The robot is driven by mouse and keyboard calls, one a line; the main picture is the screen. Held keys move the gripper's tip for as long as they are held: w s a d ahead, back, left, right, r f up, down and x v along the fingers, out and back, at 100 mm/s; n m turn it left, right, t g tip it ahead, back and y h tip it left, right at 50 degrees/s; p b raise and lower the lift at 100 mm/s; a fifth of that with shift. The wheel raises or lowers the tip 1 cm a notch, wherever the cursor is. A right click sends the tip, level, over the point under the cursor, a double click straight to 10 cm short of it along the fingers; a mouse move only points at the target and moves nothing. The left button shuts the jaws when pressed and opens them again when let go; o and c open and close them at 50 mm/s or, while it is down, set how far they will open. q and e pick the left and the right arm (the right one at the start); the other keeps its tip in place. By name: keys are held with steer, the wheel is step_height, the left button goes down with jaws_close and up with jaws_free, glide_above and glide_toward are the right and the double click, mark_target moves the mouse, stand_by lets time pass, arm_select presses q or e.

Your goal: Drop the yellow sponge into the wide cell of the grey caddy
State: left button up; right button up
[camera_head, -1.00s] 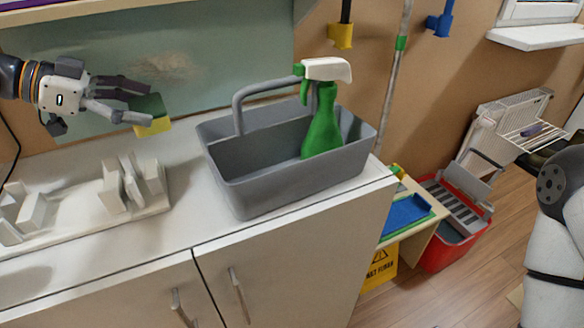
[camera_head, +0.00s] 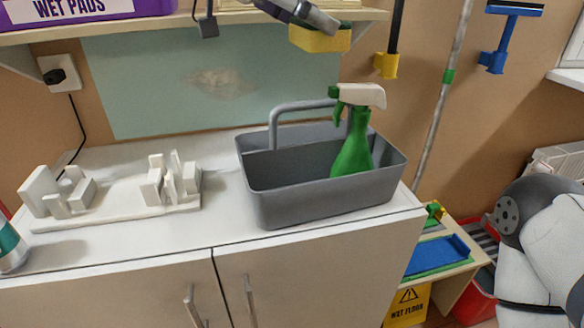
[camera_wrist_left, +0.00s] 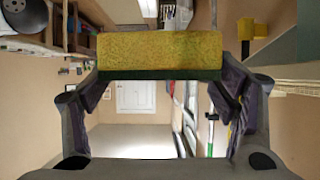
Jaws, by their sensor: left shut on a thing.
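The yellow sponge (camera_head: 320,39) with a green scrub side is held by my left gripper (camera_head: 305,22), high above the caddy near the shelf at the top of the head view. In the left wrist view the sponge (camera_wrist_left: 160,51) sits between the two fingertips. The grey caddy (camera_head: 325,205) stands on the white counter, below the sponge, with its handle upright. A green spray bottle (camera_head: 352,150) with a white head stands in its right part. The caddy's inner floor and dividers are mostly hidden. My right gripper is not in view.
A white slotted rack (camera_head: 115,208) stands on the counter (camera_head: 130,245) left of the caddy, with clear counter between. A shelf (camera_head: 150,28) with a purple wet pads box (camera_head: 70,10) runs above. A yellow clip (camera_head: 386,65) hangs on the wall at the right.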

arm_select(q)
steer(key=f, duration=0.5)
steer(key=shift+s+d+f+b, duration=0.1)
steer(key=shift+s+f+b, duration=0.15)
steer(key=shift+s+b, duration=0.1)
steer(key=o, duration=0.7)
steer(key=shift+o, duration=0.2)
steer(key=v, duration=1.2)
